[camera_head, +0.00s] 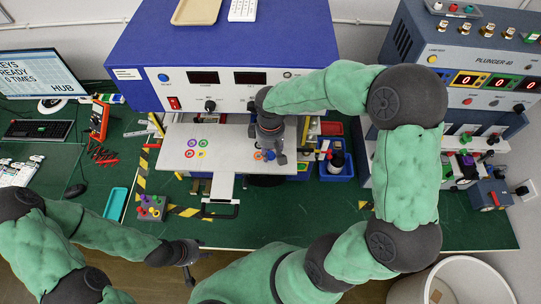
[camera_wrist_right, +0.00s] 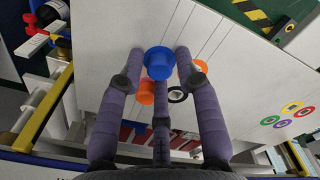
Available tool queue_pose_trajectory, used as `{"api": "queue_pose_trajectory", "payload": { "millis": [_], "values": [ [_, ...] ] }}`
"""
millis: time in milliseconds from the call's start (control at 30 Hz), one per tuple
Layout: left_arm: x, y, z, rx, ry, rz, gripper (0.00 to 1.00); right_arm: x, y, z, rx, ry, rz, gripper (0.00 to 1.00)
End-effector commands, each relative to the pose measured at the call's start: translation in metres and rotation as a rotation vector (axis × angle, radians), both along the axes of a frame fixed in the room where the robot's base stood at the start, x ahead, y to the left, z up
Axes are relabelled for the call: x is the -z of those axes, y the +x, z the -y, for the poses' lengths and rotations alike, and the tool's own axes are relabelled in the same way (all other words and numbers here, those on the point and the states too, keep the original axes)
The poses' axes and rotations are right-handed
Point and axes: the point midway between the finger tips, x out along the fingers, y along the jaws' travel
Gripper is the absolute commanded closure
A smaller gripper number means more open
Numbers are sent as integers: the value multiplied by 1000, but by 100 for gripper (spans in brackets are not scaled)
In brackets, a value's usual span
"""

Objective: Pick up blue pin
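The blue pin (camera_wrist_right: 159,62) is a round, flanged piece on the white board (camera_wrist_right: 85,50) in the right wrist view. It lies between the spread fingertips of my right gripper (camera_wrist_right: 158,66), which is open; I cannot tell if any finger touches it. In the head view the right gripper (camera_head: 271,155) points down over the right part of the white board (camera_head: 222,168), with a bit of blue (camera_head: 270,155) showing at its tips. Orange pieces (camera_wrist_right: 147,92) and a black ring (camera_wrist_right: 177,95) lie close by. My left gripper (camera_head: 188,268) hangs at the table's front edge, away from the board.
Coloured rings (camera_head: 195,148) mark the left part of the board. A blue test machine (camera_head: 220,50) stands behind it. A blue bin (camera_head: 337,166) is to the right, and a holder with coloured pieces (camera_head: 152,207) is front left. The green table (camera_head: 285,215) is clear in front.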

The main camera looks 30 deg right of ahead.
Motion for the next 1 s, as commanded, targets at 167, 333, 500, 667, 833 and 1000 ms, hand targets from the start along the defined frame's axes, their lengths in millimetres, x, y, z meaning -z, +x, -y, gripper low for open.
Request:
{"api": "queue_pose_trajectory", "payload": {
  "millis": [167,333,500,667,833,1000],
  "values": [
    [0,0,0,0,0,0,60,0,0,0,0,0,0,77],
    [0,0,0,0,0,0,60,0,0,0,0,0,0,100],
    [0,0,0,0,0,0,60,0,0,0,1,0,0,100],
    [0,0,0,0,0,0,60,-3,0,0,1,-1,0,100],
    [3,0,0,0,0,0,60,-23,1,0,2,0,4,100],
    [6,0,0,0,0,0,60,-55,1,0,1,0,5,100]
  ]
}}
